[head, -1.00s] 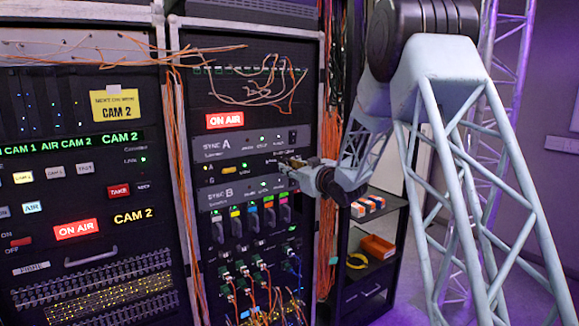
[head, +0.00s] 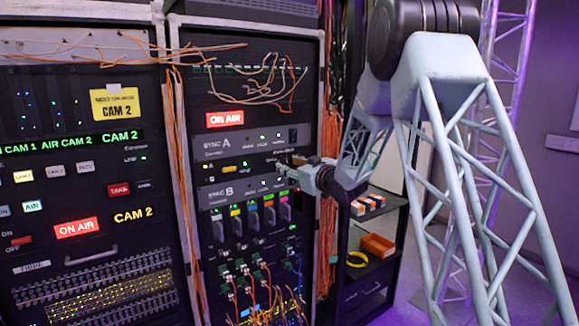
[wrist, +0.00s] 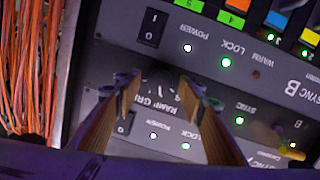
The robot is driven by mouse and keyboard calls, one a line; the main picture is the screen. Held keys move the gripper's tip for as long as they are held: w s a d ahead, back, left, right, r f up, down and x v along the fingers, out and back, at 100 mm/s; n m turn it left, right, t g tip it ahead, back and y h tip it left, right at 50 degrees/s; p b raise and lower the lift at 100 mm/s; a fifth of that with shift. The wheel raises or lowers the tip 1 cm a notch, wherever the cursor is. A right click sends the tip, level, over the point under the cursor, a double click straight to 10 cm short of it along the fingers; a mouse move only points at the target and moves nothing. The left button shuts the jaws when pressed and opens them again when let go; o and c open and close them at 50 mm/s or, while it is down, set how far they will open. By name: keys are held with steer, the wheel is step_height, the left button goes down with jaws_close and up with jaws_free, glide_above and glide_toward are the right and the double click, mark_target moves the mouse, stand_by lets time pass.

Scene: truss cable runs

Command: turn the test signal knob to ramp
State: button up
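My gripper (wrist: 158,84) is open in the wrist view, its two tan fingers spread on either side of printed labels that read RAMP and GRI, upside down. The labels (wrist: 163,98) are on the narrow test signal strip between the SYNC A and SYNC B panels. I cannot clearly make out the knob or its pointer there. In the head view my gripper (head: 285,165) reaches from the right to the right part of that dark strip (head: 209,172) and covers its end. Contact with the panel cannot be told.
The SYNC B panel (wrist: 262,52) has a power rocker (wrist: 152,26) close to the fingers. The SYNC A panel (wrist: 275,150) lies on the other side. Orange cables (wrist: 32,60) hang beside the rack. Patch leads and colored-label switches are below in the head view.

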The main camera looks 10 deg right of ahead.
steer(key=f+v, duration=0.1)
steer(key=v, duration=1.1)
steer(key=shift+r, duration=0.45)
steer(key=shift+s+r, duration=0.1)
steer(key=shift+r, duration=0.05)
steer(key=s+d+r+m+g+h, duration=0.2)
steer(key=s+g+h, duration=0.1)
steer(key=s, duration=1.2)
steer(key=s+d+r+m+g+h, duration=0.1)
steer(key=s+r+m+g+h, duration=0.25)
steer(key=s, duration=1.05)
steer(key=s+a+f+g, duration=0.2)
steer(key=s, duration=1.1)
steer(key=s+a+f+g, duration=0.1)
steer(key=s+a+f, duration=0.1)
steer(key=s, duration=1.1)
steer(key=s+a+f+g, duration=0.2)
steer(key=s, duration=1)
steer(key=shift+s+a+f+g+y, duration=0.3)
steer(key=shift+s+f+g+y, duration=0.05)
steer(key=shift+s+y, duration=0.1)
